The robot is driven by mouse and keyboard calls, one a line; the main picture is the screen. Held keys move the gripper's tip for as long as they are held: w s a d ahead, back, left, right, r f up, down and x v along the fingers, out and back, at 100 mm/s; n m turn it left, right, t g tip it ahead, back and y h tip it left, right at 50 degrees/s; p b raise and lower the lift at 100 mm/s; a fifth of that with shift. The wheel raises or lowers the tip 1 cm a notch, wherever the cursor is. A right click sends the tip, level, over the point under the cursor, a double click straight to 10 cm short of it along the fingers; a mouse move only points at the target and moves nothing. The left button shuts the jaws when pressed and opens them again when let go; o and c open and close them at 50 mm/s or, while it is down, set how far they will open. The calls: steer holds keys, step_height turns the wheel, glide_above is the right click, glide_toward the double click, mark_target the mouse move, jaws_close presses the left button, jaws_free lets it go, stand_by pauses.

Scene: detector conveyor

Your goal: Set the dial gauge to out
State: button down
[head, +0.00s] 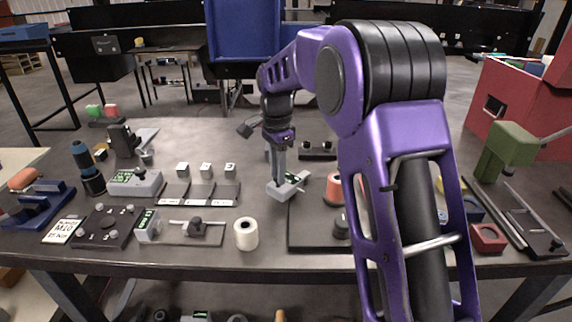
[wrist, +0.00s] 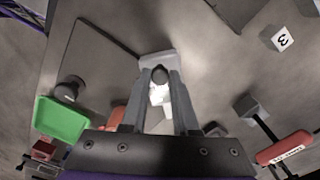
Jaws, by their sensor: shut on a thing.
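A small pale grey device with a green display, which I take for the dial gauge (head: 283,193), sits on the table near the middle in the head view. In the wrist view its pale body (wrist: 158,58) lies just beyond my fingertips. My gripper (head: 278,180) points down onto it.
A dark board (head: 303,239) with red and dark pieces lies in front, partly behind my arm. A white roll (head: 246,234) stands near the front edge. A red box (head: 519,105) is at the right.

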steer(key=shift+w+a+r+m+p, duration=0.1)
steer(key=shift+w+a+m+p, duration=0.4)
steer(key=shift+w+m, duration=0.25)
steer(key=c, duration=0.7)
jaws_free()
steer(key=shift+s, duration=0.1)
step_height(320, 180, up, 17)
steer(key=shift+r+p, duration=0.15)
steer(key=shift+p, duration=0.2)
